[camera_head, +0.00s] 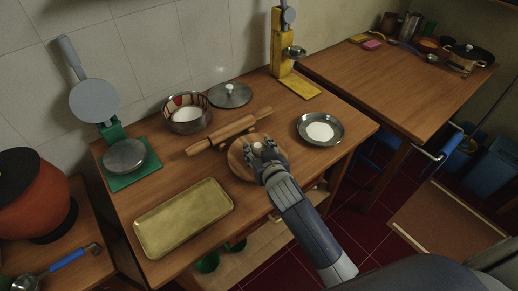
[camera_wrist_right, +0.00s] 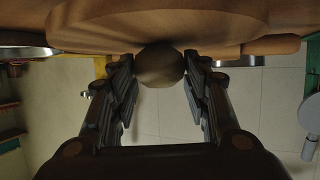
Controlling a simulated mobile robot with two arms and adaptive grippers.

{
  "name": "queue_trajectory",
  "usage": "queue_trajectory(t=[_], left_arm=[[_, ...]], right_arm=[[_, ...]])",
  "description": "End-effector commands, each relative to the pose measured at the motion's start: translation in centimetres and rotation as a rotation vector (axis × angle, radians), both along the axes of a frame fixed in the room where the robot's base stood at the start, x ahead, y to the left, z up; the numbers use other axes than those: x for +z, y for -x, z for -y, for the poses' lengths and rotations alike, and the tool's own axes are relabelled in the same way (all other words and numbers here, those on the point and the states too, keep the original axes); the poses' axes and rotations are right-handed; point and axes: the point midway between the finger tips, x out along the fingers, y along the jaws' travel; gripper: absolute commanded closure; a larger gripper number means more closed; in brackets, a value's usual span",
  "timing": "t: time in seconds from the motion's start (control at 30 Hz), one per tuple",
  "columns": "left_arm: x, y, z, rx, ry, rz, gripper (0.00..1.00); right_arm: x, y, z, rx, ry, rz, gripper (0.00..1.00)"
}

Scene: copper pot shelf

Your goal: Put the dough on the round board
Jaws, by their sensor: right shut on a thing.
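The round wooden board (camera_head: 238,164) lies on the table near its front edge, in front of the rolling pin. My right gripper (camera_head: 262,152) reaches in over the board from the lower right. It is shut on the dough (camera_wrist_right: 161,65), a small dull beige ball between its two fingers in the right wrist view. In the head view the dough (camera_head: 257,146) is mostly hidden by the fingers. The board (camera_wrist_right: 165,22) fills the top of the upside-down wrist view, right against the ball; I cannot tell if they touch. My left gripper is not in view.
A rolling pin (camera_head: 229,131) lies just behind the board. A metal dish (camera_head: 304,139) with white contents stands to the right. A brass tray (camera_head: 184,218) is front left. A patterned bowl (camera_head: 187,126), a lid (camera_head: 231,96) and a green-based press (camera_head: 124,157) stand behind.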

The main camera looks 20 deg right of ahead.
Motion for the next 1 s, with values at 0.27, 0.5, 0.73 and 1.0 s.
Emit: queue_trajectory(t=[0.27, 0.5, 0.73, 1.0], left_arm=[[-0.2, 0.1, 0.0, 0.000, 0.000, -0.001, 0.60], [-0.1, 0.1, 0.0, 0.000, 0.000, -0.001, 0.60], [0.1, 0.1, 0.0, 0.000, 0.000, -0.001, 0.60], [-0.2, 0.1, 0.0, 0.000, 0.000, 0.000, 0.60]], right_arm=[[-0.3, 0.0, 0.0, -0.001, 0.001, -0.001, 0.50], [-0.3, 0.0, 0.0, 0.000, 0.001, -0.001, 0.36], [0.2, 0.1, 0.0, 0.000, 0.001, 0.000, 0.36], [1.4, 3.8, -0.2, 0.001, -0.001, -0.002, 0.36]])
